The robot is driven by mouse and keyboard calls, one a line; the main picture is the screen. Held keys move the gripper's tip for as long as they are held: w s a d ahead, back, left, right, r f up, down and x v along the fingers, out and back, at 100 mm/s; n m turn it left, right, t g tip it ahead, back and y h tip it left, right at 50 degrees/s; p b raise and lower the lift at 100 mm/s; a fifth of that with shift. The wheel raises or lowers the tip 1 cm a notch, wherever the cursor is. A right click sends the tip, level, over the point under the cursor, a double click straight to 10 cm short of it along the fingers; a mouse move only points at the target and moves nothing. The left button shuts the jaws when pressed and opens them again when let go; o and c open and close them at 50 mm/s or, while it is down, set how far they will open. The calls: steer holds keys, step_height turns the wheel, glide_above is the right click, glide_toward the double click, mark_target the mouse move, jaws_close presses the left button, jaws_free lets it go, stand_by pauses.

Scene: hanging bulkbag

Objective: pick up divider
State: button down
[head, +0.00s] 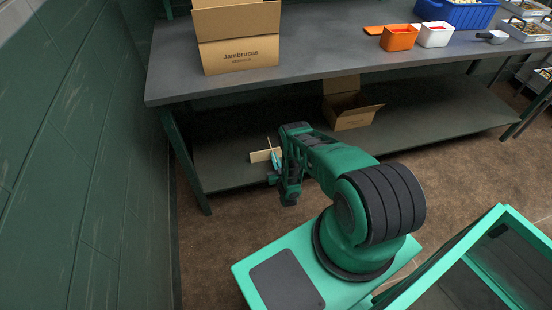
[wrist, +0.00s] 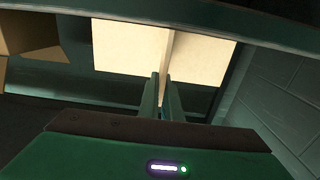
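The divider (head: 262,155) is a pale, cross-shaped piece of thin panels, near the left front edge of the lower shelf in the head view. In the wrist view its broad panel (wrist: 130,48) faces me, with a narrow panel standing out from its middle. My gripper (wrist: 163,78) has its two fingers close together, with the edge of that narrow panel between their tips. In the head view my gripper (head: 276,168) is at the divider's right side and partly hides it. I cannot tell whether the divider touches the shelf.
The lower shelf (head: 440,115) is mostly bare, with an open cardboard box (head: 350,108) on it. The workbench top (head: 320,62) overhangs it. A bench leg (head: 188,165) and the green wall (head: 75,150) are close on the left. A dark bar (wrist: 90,20) crosses the wrist view.

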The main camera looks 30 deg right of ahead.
steer(key=shift+r, duration=0.6)
step_height(320, 180, up, 3)
steer(key=shift+w+f, duration=0.1)
steer(key=s+a+r, duration=0.7)
steer(key=s+a, duration=0.1)
steer(key=s, duration=0.1)
steer(key=w+a+r+n+y, duration=0.1)
steer(key=w+a+r, duration=0.25)
steer(key=r, duration=0.55)
steer(key=w+a+r+n+y, duration=0.15)
steer(key=w+r, duration=0.35)
steer(key=r, duration=0.5)
steer(key=a+r+y, duration=0.1)
steer(key=a+r, duration=0.1)
steer(key=r, duration=0.6)
steer(key=a+r+y, duration=0.1)
steer(key=a+r, duration=0.2)
steer(key=r, duration=0.5)
steer(key=shift+s+a+r+n+t, duration=0.15)
steer(key=shift+s+a+n+t, duration=0.1)
steer(key=shift+s+n+t, duration=0.15)
steer(key=shift+y, duration=0.25)
